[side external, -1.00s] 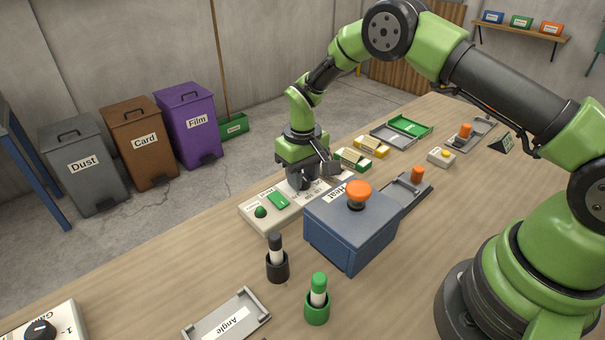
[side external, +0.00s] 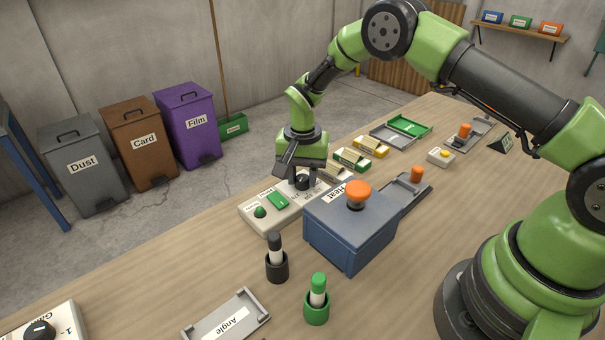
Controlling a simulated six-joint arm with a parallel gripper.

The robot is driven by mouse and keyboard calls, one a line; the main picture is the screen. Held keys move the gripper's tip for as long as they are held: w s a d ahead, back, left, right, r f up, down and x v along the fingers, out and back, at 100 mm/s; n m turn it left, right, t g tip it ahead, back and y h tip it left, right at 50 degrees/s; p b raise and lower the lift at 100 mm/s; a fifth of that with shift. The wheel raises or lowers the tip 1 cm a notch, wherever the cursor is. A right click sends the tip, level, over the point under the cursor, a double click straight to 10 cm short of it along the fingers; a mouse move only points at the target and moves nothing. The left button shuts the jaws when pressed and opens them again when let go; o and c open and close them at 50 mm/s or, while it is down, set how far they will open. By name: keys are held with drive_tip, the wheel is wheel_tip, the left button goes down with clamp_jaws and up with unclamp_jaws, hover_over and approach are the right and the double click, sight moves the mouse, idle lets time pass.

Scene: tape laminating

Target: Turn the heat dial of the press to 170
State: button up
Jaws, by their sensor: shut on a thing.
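The white control panel (side external: 284,214) lies on the table left of the blue press box (side external: 343,236). A dark round dial (side external: 302,184) sits on the panel, with printed marks around it that are too small to read. My gripper (side external: 303,177) points straight down over the panel and is shut on the dial. The fingers partly cover the dial, and I cannot tell which number it points to. The panel also carries a green round knob (side external: 260,212) and a green switch (side external: 278,200).
The press box, topped by an orange knob (side external: 358,190), stands close right of my gripper. Green and yellow boxes (side external: 352,158) lie just behind. Black (side external: 277,264) and green (side external: 317,305) holders stand in front.

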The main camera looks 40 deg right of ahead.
sight(303, 177)
drive_tip(key=shift+m, duration=0.6)
drive_tip(key=o, duration=0.9)
wheel_tip(303, 177, up, 10)
